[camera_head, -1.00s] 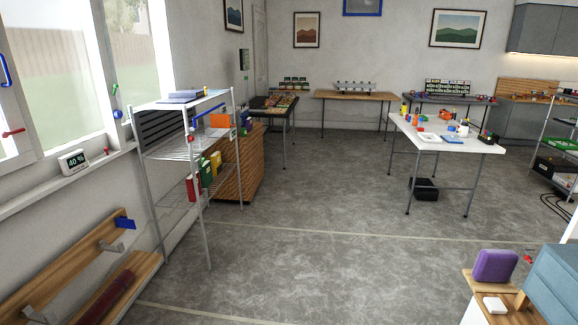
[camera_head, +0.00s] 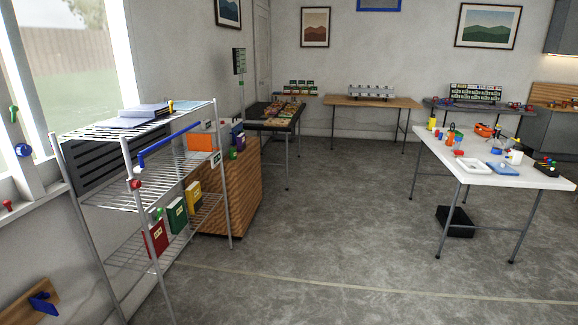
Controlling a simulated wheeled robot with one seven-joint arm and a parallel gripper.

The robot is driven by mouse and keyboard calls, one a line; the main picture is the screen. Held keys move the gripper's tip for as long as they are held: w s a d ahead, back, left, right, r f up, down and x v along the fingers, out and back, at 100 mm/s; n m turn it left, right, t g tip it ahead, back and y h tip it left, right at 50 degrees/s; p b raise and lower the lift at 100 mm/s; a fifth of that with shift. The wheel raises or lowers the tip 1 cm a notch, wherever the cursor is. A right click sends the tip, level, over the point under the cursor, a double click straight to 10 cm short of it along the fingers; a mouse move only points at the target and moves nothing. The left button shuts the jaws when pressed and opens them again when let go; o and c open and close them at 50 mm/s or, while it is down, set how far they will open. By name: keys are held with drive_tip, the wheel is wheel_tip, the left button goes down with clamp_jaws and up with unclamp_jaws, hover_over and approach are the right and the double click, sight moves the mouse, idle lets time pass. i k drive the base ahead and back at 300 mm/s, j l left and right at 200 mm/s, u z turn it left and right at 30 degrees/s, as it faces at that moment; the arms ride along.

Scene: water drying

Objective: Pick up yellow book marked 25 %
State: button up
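A yellow book (camera_head: 193,197) stands upright on the lower shelf of the wire rack at the left. It is the rightmost of three books in a row there. A green book (camera_head: 177,215) stands beside it, and a red book (camera_head: 156,238) stands nearest to me. Pale labels show on the books' faces, but their markings are too small to read. My gripper is not in view.
The wire rack (camera_head: 226,185) has a blue bar (camera_head: 168,145) along its front side. A wooden cabinet (camera_head: 247,192) stands behind it. A white table (camera_head: 480,170) with several items is at the right. The grey floor (camera_head: 330,230) between is clear.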

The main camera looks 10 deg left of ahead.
sight(193, 193)
drive_tip(key=i+l+u, duration=0.1)
drive_tip(key=i, duration=1.75)
drive_tip(key=i+l+u, duration=0.15)
drive_tip(key=i+u, duration=0.3)
drive_tip(key=i+l+u, duration=0.35)
drive_tip(key=i+u, duration=0.15)
drive_tip(key=i+l+u, duration=0.75)
drive_tip(key=l+u, duration=0.15)
drive_tip(key=l, duration=0.25)
drive_tip(key=i+l+u, duration=0.2)
drive_tip(key=l+u, duration=0.25)
drive_tip(key=l, duration=0.25)
